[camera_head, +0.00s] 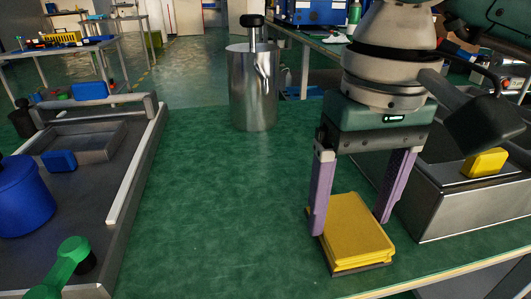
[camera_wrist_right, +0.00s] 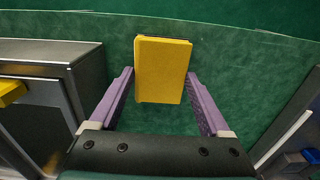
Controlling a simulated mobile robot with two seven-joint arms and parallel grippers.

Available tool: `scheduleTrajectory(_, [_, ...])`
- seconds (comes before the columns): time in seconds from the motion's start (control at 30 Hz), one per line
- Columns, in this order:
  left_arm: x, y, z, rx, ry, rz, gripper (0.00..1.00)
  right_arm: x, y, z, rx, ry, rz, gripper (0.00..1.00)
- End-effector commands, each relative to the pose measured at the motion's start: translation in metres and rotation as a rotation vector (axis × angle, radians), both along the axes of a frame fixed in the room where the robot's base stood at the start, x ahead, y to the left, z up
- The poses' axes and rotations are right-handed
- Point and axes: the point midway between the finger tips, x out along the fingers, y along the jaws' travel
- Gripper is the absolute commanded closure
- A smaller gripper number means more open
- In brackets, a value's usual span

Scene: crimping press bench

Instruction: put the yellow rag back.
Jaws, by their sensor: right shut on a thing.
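The yellow rag (camera_head: 358,232) is a folded, layered rectangular pad near the front right of the green bench top. A thin dark edge shows beneath it; I cannot tell whether it is a tray or a shadow. My right gripper (camera_head: 350,226) points down, with its purple fingers on opposite sides of the rag, shut on it. In the right wrist view the rag (camera_wrist_right: 163,72) lies between the two fingertips. Whether the rag touches the bench is unclear. My left gripper is not in view.
A metal box (camera_head: 463,205) with a yellow block (camera_head: 486,162) stands close right of the rag. A steel pump can (camera_head: 253,95) stands at the back. A grey fixture with a blue cylinder (camera_head: 25,195) and green handle (camera_head: 68,262) fills the left. The bench middle is clear.

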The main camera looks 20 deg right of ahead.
Motion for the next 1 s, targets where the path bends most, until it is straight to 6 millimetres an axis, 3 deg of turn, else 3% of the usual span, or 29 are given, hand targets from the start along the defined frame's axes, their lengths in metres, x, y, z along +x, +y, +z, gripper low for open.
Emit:
scheduleTrajectory(0.17, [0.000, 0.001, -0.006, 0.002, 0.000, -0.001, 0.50, 0.000, 0.000, -0.004, 0.000, -0.001, 0.000, 0.71])
scheduleTrajectory(0.2, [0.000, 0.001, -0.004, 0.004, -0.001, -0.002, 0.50, 0.000, 0.000, -0.003, 0.001, -0.001, 0.000, 0.14])
scheduleTrajectory(0.33, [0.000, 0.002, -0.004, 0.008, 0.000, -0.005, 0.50, 0.000, 0.000, -0.002, 0.001, -0.001, 0.000, 0.00])
scheduleTrajectory(0.67, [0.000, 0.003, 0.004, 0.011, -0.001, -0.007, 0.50, 0.000, 0.000, 0.004, 0.000, 0.000, 0.000, 0.00])
scheduleTrajectory(0.77, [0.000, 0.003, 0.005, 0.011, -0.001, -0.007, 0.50, 0.001, 0.000, 0.019, 0.001, -0.005, 0.002, 0.00])
scheduleTrajectory(1.0, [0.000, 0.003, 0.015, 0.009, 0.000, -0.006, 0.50, 0.002, 0.000, 0.075, 0.001, -0.006, 0.001, 0.00])
